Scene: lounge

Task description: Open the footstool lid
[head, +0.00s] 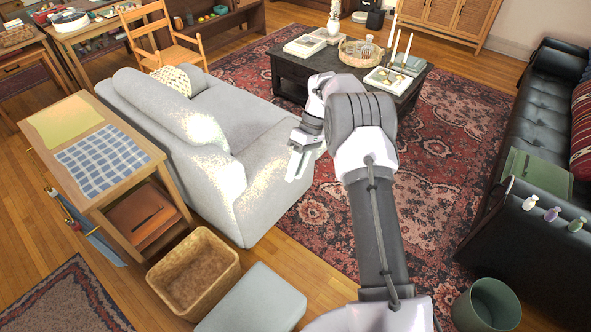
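A pale grey-blue, box-shaped footstool (252,302) stands at the bottom of the head view, right of the woven basket. Its flat top shows and looks level and closed. Its front is cut off by the frame edge, and I cannot make out a lid seam or handle. My gripper (296,164) is up in the middle of the view, in front of the grey sofa's right end and well apart from the footstool. Its fingers are small and seen from the side, so their gap is unclear. No held thing shows.
A woven basket (194,272) stands directly left of the footstool, beside a wooden side table (150,160). A grey sofa (215,130) is behind. A green bin (488,305) and a black couch (520,240) are at the right. A patterned rug (450,150) lies open in the middle.

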